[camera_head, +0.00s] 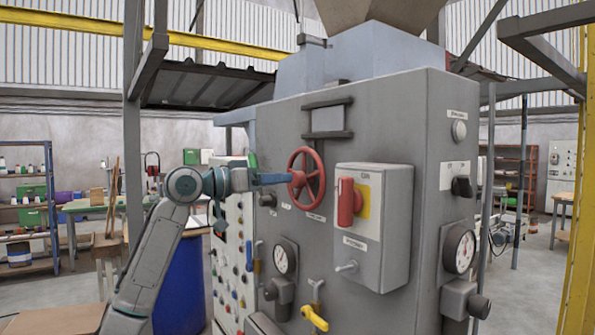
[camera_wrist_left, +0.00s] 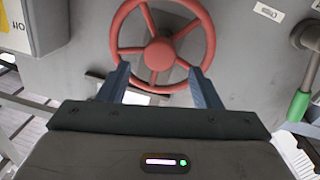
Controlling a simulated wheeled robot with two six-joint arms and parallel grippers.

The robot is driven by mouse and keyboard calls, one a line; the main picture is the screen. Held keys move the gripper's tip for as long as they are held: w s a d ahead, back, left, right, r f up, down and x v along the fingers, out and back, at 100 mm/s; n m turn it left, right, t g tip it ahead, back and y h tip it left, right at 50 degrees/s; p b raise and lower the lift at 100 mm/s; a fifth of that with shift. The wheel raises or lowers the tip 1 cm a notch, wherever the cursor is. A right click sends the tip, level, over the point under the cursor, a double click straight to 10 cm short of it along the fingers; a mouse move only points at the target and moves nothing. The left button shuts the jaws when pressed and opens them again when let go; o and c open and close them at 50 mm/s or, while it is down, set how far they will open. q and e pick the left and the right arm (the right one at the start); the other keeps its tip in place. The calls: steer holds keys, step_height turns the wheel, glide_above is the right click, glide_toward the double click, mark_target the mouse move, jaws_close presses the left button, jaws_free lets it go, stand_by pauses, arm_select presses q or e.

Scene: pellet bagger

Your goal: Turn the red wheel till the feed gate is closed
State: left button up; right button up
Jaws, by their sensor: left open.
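The red wheel (camera_head: 302,177) is a spoked handwheel on the front of the grey machine cabinet. It also shows at the top of the left wrist view (camera_wrist_left: 160,53), with its hub and spokes facing me. My left gripper (camera_head: 284,179) is at the wheel's near side, with its blue fingers pointing at it. In the left wrist view the two fingers (camera_wrist_left: 159,74) are apart, one on each side of the wheel's lower part. I cannot tell whether they touch the rim. The feed gate cannot be made out. My right gripper is not in view.
A switch box with a red handle (camera_head: 349,201) stands out right of the wheel. Gauges (camera_head: 285,259) and a yellow lever (camera_head: 314,318) sit below. A green-handled lever (camera_wrist_left: 299,105) is right of the wheel in the wrist view. A blue drum (camera_head: 180,285) stands behind my left arm.

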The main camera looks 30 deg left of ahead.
mark_target(298, 179)
arm_select(q)
steer(key=p+x, duration=0.2)
steer(key=x, duration=0.4)
steer(key=shift+w+d+p, duration=0.15)
steer(key=shift+w+p, duration=0.05)
steer(key=shift+p, duration=0.1)
steer(key=shift+f, duration=0.15)
jaws_close()
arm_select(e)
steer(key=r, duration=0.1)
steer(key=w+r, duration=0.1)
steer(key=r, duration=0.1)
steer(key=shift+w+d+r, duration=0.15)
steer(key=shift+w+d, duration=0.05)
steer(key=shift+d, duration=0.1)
